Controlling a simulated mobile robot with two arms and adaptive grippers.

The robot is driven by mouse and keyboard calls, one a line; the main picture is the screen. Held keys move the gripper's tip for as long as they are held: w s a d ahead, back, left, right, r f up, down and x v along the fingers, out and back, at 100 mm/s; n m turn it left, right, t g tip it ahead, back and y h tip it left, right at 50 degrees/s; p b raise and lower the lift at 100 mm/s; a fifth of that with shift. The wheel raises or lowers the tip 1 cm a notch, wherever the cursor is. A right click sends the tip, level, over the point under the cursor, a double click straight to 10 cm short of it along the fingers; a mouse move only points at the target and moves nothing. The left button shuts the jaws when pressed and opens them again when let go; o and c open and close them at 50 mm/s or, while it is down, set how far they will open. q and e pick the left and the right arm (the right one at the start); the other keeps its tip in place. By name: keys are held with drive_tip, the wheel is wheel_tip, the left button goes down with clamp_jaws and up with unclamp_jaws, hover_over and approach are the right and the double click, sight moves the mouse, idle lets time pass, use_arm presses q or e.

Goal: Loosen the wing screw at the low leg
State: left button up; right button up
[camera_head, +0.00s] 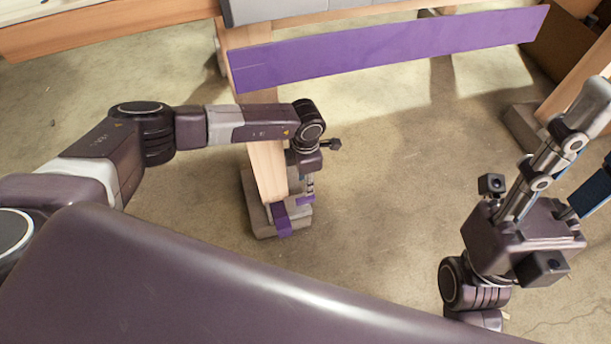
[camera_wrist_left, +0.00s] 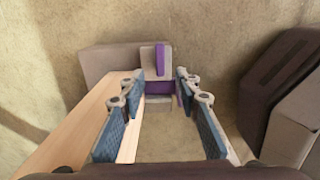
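The low leg (camera_head: 267,165) is a pale wooden post on a grey foot block (camera_head: 264,230), with a purple band (camera_head: 281,219) at its bottom. The wing screw (camera_wrist_left: 160,58) seems to be the upright purple wing on a light plate in the left wrist view. A purple piece also shows under my left gripper (camera_head: 307,187) in the head view. My left gripper (camera_wrist_left: 165,80) points down beside the leg. Its blue-padded fingers are apart, with the purple wing just beyond the tips, between them. My right gripper (camera_head: 598,150) is at the far right, fingers apart and empty.
A long purple board (camera_head: 390,45) runs across the upper part of the frame. Another wooden leg (camera_head: 575,80) stands at the upper right on its own block (camera_head: 525,128). The concrete floor (camera_head: 390,190) between the legs is clear.

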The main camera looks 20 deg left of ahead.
use_arm(q)
drive_tip(key=shift+r, duration=1.25)
drive_tip(key=shift+s+f, duration=0.1)
drive_tip(key=shift+s, duration=0.05)
